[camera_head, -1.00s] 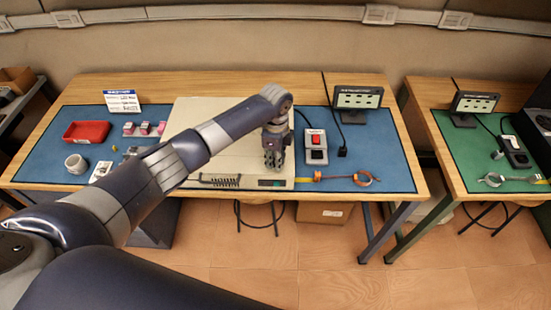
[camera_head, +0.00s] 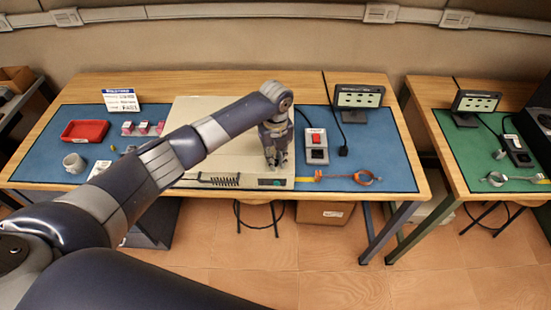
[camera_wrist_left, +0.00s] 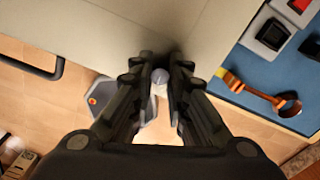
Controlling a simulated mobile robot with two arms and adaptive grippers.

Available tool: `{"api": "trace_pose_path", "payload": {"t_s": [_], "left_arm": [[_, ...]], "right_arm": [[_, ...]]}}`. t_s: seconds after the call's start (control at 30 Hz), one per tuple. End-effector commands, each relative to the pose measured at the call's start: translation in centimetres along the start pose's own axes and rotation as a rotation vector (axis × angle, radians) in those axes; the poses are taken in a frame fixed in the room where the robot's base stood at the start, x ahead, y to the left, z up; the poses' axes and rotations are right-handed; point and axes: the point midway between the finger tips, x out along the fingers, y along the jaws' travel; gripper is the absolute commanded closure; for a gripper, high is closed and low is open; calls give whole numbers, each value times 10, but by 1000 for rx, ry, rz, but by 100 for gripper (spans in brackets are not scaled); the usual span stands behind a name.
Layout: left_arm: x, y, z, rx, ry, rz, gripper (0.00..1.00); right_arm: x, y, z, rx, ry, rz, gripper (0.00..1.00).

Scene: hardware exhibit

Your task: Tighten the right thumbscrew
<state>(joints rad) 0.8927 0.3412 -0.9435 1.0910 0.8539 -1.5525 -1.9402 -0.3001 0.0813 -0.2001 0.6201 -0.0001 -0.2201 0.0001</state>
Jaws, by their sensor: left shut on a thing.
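The beige equipment case (camera_head: 195,112) sits on the blue mat of the middle table. My left gripper (camera_head: 276,163) points down at the right part of its front edge. In the left wrist view its fingers (camera_wrist_left: 160,84) are shut around a small grey round knob (camera_wrist_left: 160,76), which looks like the right thumbscrew, at the edge of the case (camera_wrist_left: 90,28). The fingers and a dark shadow hide most of the knob and where it meets the case. The knob cannot be made out in the head view. My right gripper is not in view.
A switch box with a red button (camera_head: 316,140) and an orange wrist strap (camera_head: 364,178) lie right of the case. A small display (camera_head: 357,97) stands behind them. A red tray (camera_head: 86,131) and a mug (camera_head: 75,163) are at the left. The mat's right side has free room.

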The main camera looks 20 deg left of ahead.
Motion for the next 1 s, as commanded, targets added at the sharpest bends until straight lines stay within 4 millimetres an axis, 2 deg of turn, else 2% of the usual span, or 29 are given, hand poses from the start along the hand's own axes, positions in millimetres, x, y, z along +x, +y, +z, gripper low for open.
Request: {"api": "trace_pose_path", "payload": {"t_s": [0.33, 0.87, 0.9, 0.97, 1.0], "left_arm": [[-1, -1, 1, 139, -3, -3, 100], [-2, -1, 1, 164, -3, -3, 100], [-2, -1, 1, 164, -3, -3, 80], [-2, -1, 1, 163, -3, -3, 67], [-2, -1, 1, 163, -3, -2, 63]], "right_arm": [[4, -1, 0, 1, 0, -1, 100], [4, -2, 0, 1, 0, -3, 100], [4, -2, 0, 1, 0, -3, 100], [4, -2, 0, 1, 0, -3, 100], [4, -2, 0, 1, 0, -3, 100]]}}
